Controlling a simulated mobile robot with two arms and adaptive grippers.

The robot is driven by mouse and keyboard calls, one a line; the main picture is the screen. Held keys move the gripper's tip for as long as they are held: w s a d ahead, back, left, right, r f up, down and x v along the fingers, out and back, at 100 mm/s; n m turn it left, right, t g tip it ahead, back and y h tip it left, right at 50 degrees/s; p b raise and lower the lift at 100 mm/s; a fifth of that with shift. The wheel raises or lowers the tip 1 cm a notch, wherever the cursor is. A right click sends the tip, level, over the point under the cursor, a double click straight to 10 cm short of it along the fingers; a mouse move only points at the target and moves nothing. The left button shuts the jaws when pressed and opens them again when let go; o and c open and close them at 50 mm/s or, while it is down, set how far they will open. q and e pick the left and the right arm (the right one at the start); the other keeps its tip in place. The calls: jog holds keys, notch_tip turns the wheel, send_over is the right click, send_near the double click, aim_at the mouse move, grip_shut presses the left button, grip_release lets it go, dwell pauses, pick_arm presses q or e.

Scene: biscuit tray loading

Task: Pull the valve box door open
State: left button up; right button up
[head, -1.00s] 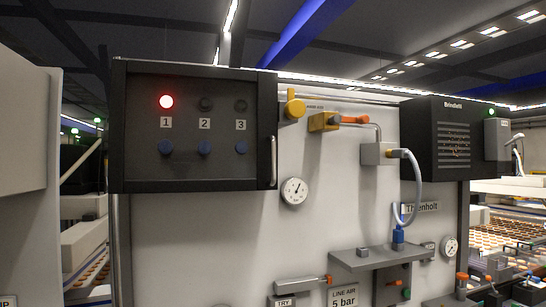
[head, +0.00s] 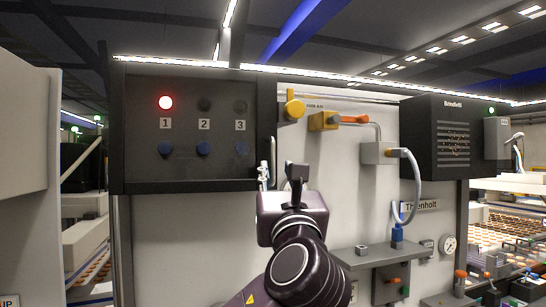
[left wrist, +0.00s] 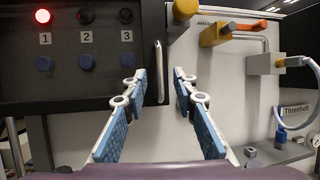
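The valve box (head: 140,100) is a dark box on the white panel, at the upper left of the head view. Its door appears shut, with a red lamp and blue knobs showing on the front. The door's upright metal handle (head: 273,150) is at its right edge; it also shows in the left wrist view (left wrist: 159,70). My left gripper (head: 281,174) is open and empty at the lower part of the handle. In the left wrist view the handle appears between the fingertips, nearer the left finger; contact cannot be told. My right gripper is not in view.
A yellow knob (head: 294,109) and a yellow valve (head: 323,121) with an orange lever are right of the door. A grey shelf (head: 350,256) juts out below. A dark speaker box (head: 436,138) hangs at right. A grey cabinet (head: 25,130) stands at far left.

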aim_at(273, 159)
pick_arm(q)
jog(key=p+x, duration=0.4)
jog(key=x, duration=0.2)
jog(key=shift+w+r, duration=0.1)
jog(key=shift+r, duration=0.05)
jog(key=shift+w+a+r, duration=0.1)
jog(key=shift+w+r, duration=0.05)
jog(key=shift+w, duration=0.5)
jog(key=shift+c, duration=0.4)
grip_shut()
